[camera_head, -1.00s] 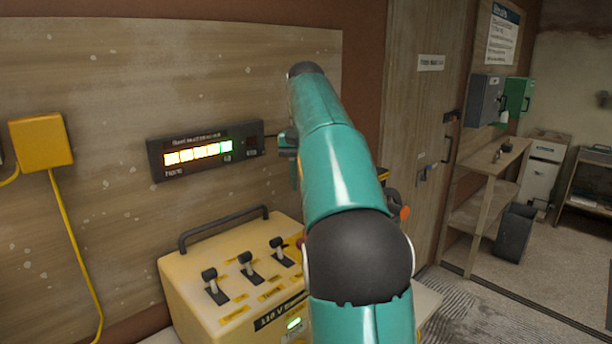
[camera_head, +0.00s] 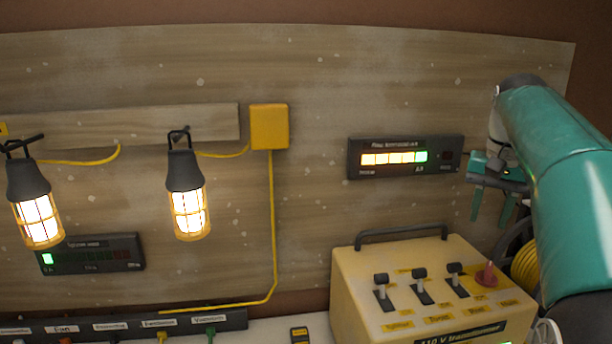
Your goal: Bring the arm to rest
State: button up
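My arm, teal with dark joints, fills the right side of the view. My gripper (camera_head: 492,208) hangs at the end of it, with two teal fingers pointing down and a visible gap between them. It is open and nothing shows between the fingers. It is in front of the wooden wall, right of the lit display (camera_head: 405,157) and above the right rear of the yellow transformer box (camera_head: 350,290). It looks apart from the box.
The box carries three switches (camera_head: 420,285), a red knob (camera_head: 486,275) and a black handle (camera_head: 400,233). Two lit caged lamps (camera_head: 188,205) (camera_head: 36,215) hang at left. A yellow junction box (camera_head: 269,127) has a cable running down to a labelled socket strip (camera_head: 120,327).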

jog(key=s+a+f+n+t, duration=0.25)
jog(key=s+a+f, duration=0.35)
jog(key=s+a, duration=0.5)
jog(key=s+a+f+n+t, duration=0.1)
jog(key=s+a+f+n, duration=0.1)
jog(key=s+a+f, duration=0.2)
jog(key=s+a+f+n+t, duration=0.1)
jog(key=s+a+f, duration=0.3)
jog(key=f, duration=0.4)
jog(key=shift+s+a+f+n, duration=0.35)
jog(key=shift+s+n, duration=0.1)
jog(key=shift+s, duration=0.15)
